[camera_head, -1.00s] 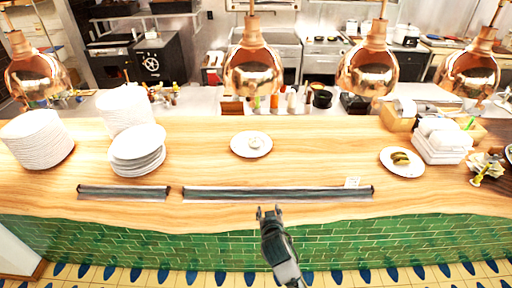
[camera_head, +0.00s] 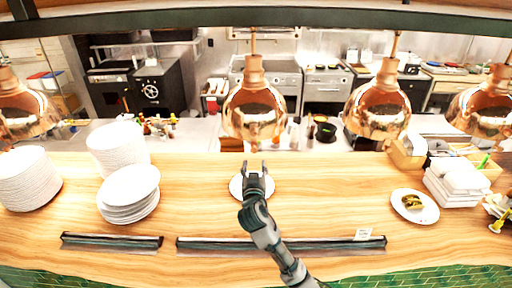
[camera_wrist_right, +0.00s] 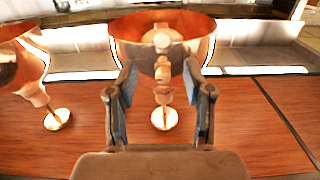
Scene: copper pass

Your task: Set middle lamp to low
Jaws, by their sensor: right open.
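Several copper dome lamps hang in a row over the counter. One copper lamp (camera_head: 255,108) hangs near the centre of the head view, with another copper lamp (camera_head: 377,106) to its right. I cannot tell for sure which is called the middle one. My right gripper (camera_head: 254,164) is raised over the counter, below the central lamp and apart from it. In the right wrist view, its fingers (camera_wrist_right: 160,100) are open and empty, with a copper lamp (camera_wrist_right: 140,35) beyond and between them. A second copper lamp (camera_wrist_right: 18,60) shows at left. My left gripper is not in view.
The wooden counter (camera_head: 300,215) holds plate stacks (camera_head: 130,190) at left. A small plate (camera_head: 238,187) lies partly behind my gripper. A plate with food (camera_head: 415,206) and white dishes (camera_head: 458,183) are at right. Low dark bars (camera_head: 300,244) line the front edge.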

